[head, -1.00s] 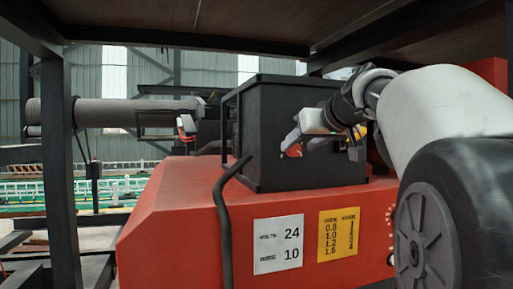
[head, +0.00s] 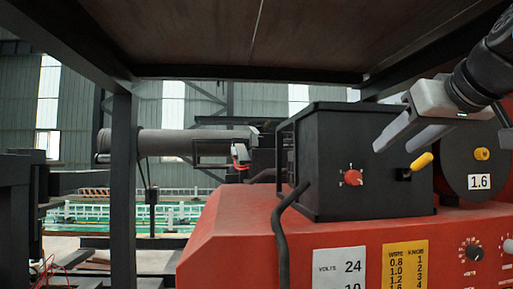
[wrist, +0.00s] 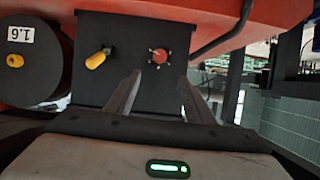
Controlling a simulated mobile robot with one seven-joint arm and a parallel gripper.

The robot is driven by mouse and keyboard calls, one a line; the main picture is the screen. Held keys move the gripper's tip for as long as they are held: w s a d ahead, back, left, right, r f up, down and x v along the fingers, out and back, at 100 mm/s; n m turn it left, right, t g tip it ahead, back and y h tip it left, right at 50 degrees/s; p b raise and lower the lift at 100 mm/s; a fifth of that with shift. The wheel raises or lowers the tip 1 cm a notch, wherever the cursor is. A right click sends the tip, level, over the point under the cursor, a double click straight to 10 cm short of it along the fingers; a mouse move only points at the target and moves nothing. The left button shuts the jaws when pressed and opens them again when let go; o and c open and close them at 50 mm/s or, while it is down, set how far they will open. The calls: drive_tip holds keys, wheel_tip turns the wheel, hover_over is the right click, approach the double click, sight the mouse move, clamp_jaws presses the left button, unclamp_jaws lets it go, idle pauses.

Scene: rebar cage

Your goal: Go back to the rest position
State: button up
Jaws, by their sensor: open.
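My gripper (head: 392,150) is open and empty at the upper right of the head view, in front of the black box (head: 318,185). Its two grey fingers point down and left. The red knob (head: 353,177) on the box shows left of the fingertips, and the yellow lever (head: 421,161) shows just right of them. In the wrist view my gripper (wrist: 160,78) has its fingers apart below the red knob (wrist: 159,55), with nothing between them. The yellow lever (wrist: 96,60) is to the left there. I cannot tell the exact gap to the box.
The black box stands on a red machine (head: 245,235) with a white label and a yellow chart (head: 404,265). A round black spool cover (head: 475,160) marked 1.6 is at the right. A dark post (head: 123,190) and overhead panel frame the view. A black cable (head: 280,230) hangs in front.

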idle(0.3)
drive_tip(key=s+a+f+g+y, duration=0.15)
drive_tip(key=a+f, duration=0.35)
drive_tip(key=f, duration=0.5)
drive_tip(key=s+a+f+g, duration=0.25)
drive_tip(key=a+f, duration=0.35)
drive_tip(key=f, duration=0.3)
drive_tip(key=s+a+f+g, duration=0.1)
drive_tip(key=s+a+f, duration=0.1)
drive_tip(key=f, duration=0.5)
drive_tip(key=s+a+f+g+h, duration=0.1)
drive_tip(key=s+a+f, duration=0.1)
drive_tip(key=s+f, duration=0.3)
drive_tip(key=s+a+f+g+h, duration=0.1)
drive_tip(key=s+f, duration=0.3)
drive_tip(key=f, duration=0.6)
drive_tip(key=shift+a+g+p, duration=0.35)
drive_tip(key=shift+a+g, duration=0.05)
drive_tip(key=shift+a, duration=0.35)
drive_tip(key=shift+s+r, duration=0.1)
